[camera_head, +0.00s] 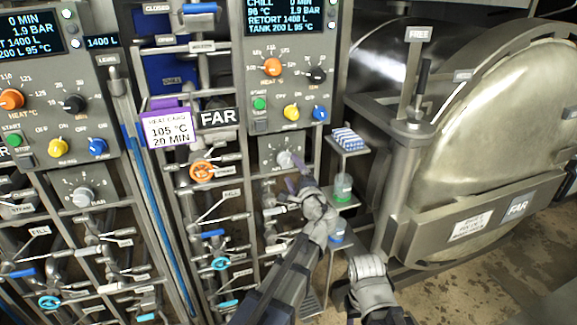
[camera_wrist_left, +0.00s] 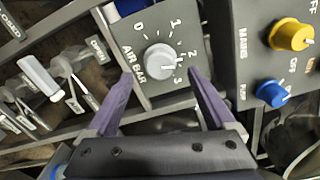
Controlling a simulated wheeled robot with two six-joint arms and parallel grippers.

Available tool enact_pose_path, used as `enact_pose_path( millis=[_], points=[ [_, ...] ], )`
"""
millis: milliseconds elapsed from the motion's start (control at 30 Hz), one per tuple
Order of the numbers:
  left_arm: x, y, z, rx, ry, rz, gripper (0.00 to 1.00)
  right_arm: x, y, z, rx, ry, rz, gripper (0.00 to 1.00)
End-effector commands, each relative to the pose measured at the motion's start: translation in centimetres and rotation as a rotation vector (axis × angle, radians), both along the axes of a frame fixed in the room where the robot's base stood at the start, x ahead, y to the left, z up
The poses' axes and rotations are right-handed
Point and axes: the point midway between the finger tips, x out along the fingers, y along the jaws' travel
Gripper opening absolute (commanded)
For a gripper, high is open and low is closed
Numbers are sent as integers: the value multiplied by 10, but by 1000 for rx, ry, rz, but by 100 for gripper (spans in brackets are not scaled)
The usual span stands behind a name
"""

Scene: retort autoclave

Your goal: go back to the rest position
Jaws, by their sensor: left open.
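My left gripper (camera_head: 298,182) is in front of the far control panel, just below the grey AIR BAR knob (camera_head: 285,159). In the left wrist view its two purple fingers (camera_wrist_left: 161,80) stand wide apart with nothing between them. The AIR BAR knob (camera_wrist_left: 160,59) shows beyond the fingertips, with a scale from 0 to 3 around it. I cannot tell whether a finger touches the panel. Part of my right arm (camera_head: 370,288) shows at the bottom of the head view, but its jaws do not show.
The far panel (camera_head: 258,118) carries several knobs and buttons, with pipes and valve handles below. A purple-topped card (camera_head: 169,128) reads 105 °C, 20 MIN. A small shelf rack (camera_head: 346,148) stands right of my left gripper. A large round retort door (camera_head: 490,150) fills the right side.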

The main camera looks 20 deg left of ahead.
Motion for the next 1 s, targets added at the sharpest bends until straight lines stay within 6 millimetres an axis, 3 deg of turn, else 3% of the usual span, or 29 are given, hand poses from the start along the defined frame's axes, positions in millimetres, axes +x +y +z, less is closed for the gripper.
enact_pose_path(
  millis=[100,433,567,767,900,1000],
  points=[
    [-10,-6,0,0,0,-1,88,0,0,0,0,0,0,50],
    [-12,-6,-2,-13,1,5,88,0,0,0,0,0,0,50],
    [-31,-1,-22,-147,19,61,88,0,0,0,0,0,0,50],
    [-106,-6,-105,-592,150,281,88,0,0,0,0,0,0,50],
    [-172,-37,-164,-887,317,455,88,0,0,0,0,0,0,50],
    [-219,-67,-193,-1051,455,565,88,0,0,0,0,0,0,50]
  ],
)
